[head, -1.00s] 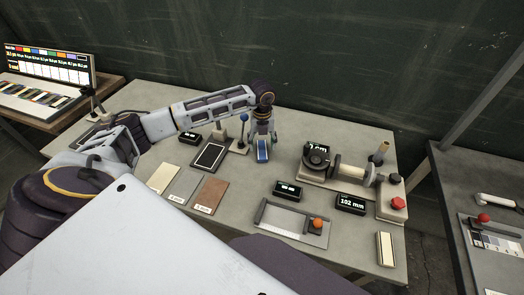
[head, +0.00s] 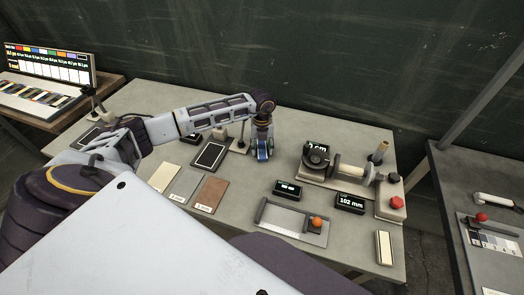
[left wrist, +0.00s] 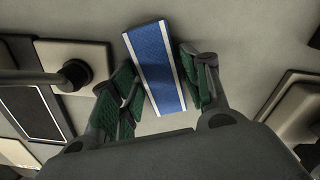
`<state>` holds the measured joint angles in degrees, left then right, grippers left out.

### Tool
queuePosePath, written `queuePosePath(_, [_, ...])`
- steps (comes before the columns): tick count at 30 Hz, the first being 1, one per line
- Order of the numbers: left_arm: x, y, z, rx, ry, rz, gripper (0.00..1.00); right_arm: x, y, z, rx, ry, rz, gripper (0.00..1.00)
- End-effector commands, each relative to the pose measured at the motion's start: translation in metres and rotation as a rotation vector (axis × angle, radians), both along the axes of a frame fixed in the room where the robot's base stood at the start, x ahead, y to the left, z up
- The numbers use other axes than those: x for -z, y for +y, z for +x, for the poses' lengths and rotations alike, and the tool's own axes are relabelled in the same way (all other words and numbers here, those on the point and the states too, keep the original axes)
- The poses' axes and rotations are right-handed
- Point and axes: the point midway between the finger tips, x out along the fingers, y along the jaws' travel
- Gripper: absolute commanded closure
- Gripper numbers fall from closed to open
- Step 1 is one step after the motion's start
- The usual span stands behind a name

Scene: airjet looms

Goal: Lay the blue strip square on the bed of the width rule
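The blue strip (head: 262,154), blue with pale edges, lies on the table top below my left gripper (head: 262,148). In the left wrist view the strip (left wrist: 155,60) runs between the two green-padded fingers of the gripper (left wrist: 163,82), slightly tilted. The fingers straddle it, with narrow gaps seeming to show at its sides; contact is hard to judge. The likely width rule (head: 290,232), a pale plate with a scale, a dark fence and an orange knob (head: 316,222), sits at the table's front. Its bed looks empty. My right gripper is not in view.
A roll-like device (head: 350,171) with a red button stands right of the strip. Displays (head: 350,204) and (head: 287,189) sit near the rule. Flat sample plates (head: 209,194) and a dark framed pad (head: 211,154) lie left.

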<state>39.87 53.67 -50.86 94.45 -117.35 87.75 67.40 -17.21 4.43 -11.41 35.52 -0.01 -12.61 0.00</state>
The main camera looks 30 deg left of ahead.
Motion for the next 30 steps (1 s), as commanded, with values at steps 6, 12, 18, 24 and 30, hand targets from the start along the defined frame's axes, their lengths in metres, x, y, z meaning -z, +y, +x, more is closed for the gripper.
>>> queuePosePath(6, [0.0, 0.0, 0.0, 0.0, 0.0, 0.0, 0.86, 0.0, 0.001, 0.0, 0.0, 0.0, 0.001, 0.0])
queuePosePath(12, [0.0, 0.0, 0.0, 0.0, 0.0, 0.0, 0.87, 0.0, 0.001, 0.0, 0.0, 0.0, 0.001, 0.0])
queuePosePath(18, [-0.006, 0.0, 0.001, 0.0, -0.002, 0.0, 0.87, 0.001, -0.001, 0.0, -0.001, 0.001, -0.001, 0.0])
queuePosePath(24, [-0.023, 0.0, 0.001, 0.001, -0.003, 0.0, 0.87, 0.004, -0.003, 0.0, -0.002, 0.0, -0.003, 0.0])
queuePosePath(30, [-0.053, 0.0, 0.001, 0.0, -0.004, 0.0, 0.87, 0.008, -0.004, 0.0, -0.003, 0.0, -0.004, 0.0])
